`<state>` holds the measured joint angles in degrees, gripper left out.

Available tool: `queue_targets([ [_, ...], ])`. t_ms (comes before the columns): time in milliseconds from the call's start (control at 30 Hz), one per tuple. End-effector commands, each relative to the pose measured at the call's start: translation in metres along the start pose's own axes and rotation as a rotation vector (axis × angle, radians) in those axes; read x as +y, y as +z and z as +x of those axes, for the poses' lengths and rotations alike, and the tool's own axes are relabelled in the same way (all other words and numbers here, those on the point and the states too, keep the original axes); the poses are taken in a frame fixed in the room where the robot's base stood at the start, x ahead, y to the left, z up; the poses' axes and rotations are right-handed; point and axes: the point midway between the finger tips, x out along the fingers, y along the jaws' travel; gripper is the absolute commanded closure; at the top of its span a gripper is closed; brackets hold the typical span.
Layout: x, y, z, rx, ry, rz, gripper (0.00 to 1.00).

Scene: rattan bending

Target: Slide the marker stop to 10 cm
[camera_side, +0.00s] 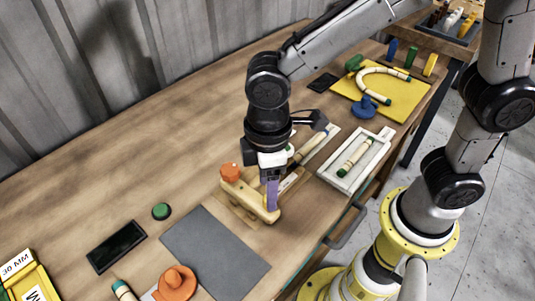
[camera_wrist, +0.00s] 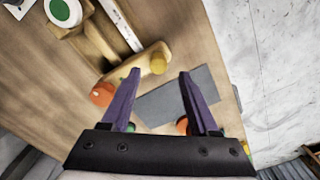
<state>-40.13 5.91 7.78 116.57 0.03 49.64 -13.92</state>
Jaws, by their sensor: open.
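A tan wooden block with an orange knob, which looks like the marker stop (camera_side: 247,196), sits across the near end of a pale ruler strip (camera_side: 292,180). The stop also shows in the wrist view (camera_wrist: 137,66), with its orange knob left of my fingers and its rounded end near the fingertips. My gripper (camera_side: 271,206) points down at the right end of the stop, with purple fingers. In the wrist view my gripper (camera_wrist: 160,72) is open, with a clear gap between the fingers. The ruler's numbers are too small to read, and my gripper partly hides the strip.
A grey mat (camera_side: 215,250) lies in front of the stop, with an orange object (camera_side: 176,284) at its near edge. A white tray (camera_side: 326,174) holds a green-ended rattan stick to the right. A dark panel (camera_side: 116,247) and green button (camera_side: 161,211) are left.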

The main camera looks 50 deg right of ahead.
Motion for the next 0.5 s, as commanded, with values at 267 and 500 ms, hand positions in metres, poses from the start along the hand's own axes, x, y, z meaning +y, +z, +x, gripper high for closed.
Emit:
queue_targets([
  [267,0.0,-0.002,-0.063,0.007,0.001,0.0,0.39],
  [500,0.0,-0.001,-0.098,0.005,0.0,0.0,0.39],
])
